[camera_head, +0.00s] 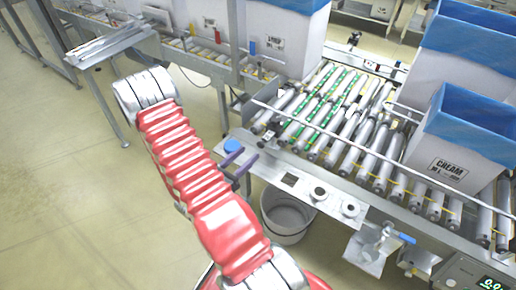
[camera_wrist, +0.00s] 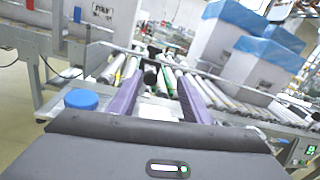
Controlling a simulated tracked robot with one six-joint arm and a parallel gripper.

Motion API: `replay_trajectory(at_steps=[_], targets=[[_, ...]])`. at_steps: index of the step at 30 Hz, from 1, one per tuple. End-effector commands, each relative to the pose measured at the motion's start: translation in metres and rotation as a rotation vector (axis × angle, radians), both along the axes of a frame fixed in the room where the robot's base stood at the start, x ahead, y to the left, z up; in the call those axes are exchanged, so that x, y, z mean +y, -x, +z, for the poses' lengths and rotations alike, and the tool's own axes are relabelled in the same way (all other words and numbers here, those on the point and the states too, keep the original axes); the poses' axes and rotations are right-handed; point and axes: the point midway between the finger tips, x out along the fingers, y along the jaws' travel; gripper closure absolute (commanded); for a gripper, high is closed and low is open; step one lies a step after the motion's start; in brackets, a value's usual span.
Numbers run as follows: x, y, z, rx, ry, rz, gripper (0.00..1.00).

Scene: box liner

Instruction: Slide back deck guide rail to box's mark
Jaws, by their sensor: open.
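My gripper (camera_head: 249,156) is in front of the roller deck's (camera_head: 335,110) near edge, above the metal ledge. In the wrist view its purple fingers (camera_wrist: 160,76) are apart, with nothing held between them. A dark knob (camera_wrist: 150,74) shows beyond and between the fingertips; I cannot tell its distance. A thin silver guide rail (camera_head: 320,127) runs across the near side of the rollers. Another bar (camera_head: 385,72) lies along the far side. An open box (camera_head: 455,150) with a blue liner and a CREAM label stands on the rollers at right. I see no clear rail mark.
A blue cap (camera_head: 232,146) is on the ledge by my gripper; it also shows in the wrist view (camera_wrist: 82,99). A grey bucket (camera_head: 287,215) stands below the deck. More lined boxes (camera_head: 285,38) stand behind. A digital display (camera_head: 490,284) is at lower right.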

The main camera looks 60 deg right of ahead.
Motion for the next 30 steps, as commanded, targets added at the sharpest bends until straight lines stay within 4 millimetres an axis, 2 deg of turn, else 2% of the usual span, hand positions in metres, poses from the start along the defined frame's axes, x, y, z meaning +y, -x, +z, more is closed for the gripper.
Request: replay_trajectory(at_steps=[1, 6, 15, 21, 30], targets=[[0.002, -0.001, 0.014, -0.035, 0.004, -0.026, 0.56], [0.011, 0.005, 0.049, -0.149, -0.002, -0.126, 0.56], [0.04, 0.018, 0.097, -0.37, -0.046, -0.291, 0.56], [0.065, 0.027, 0.12, -0.527, -0.1, -0.394, 0.56], [0.11, 0.035, 0.144, -0.774, -0.221, -0.532, 0.56]])
